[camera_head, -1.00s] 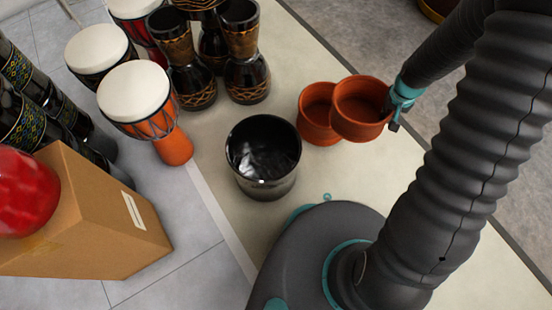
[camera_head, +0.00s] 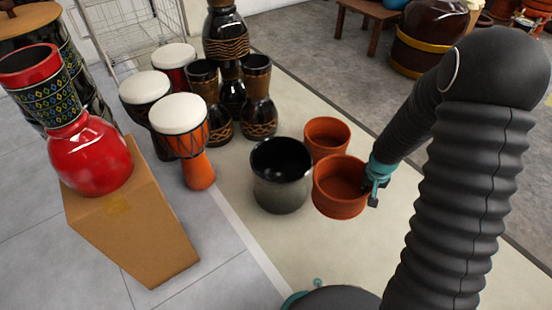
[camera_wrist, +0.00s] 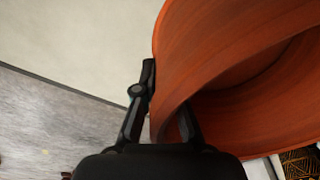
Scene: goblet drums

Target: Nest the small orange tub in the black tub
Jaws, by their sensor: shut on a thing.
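The black tub (camera_head: 281,194) stands upright and open on the pale mat. My gripper (camera_head: 371,187) is shut on the rim of an orange tub (camera_head: 339,202), at its right side. This held tub is upright, just right of the black tub in the picture; its height above the mat is hard to tell. A second orange tub (camera_head: 327,132) stands behind it, empty. In the wrist view my gripper (camera_wrist: 166,92) pinches the held tub's wall (camera_wrist: 215,60), one finger outside and one inside. The black tub's inside looks dark and empty.
Goblet drums, one white-topped (camera_head: 180,115), stand left and behind the black tub. A cardboard box (camera_head: 135,220) carries a red drum (camera_head: 90,155) at the left. The pale mat (camera_head: 262,235) is clear in front of the black tub.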

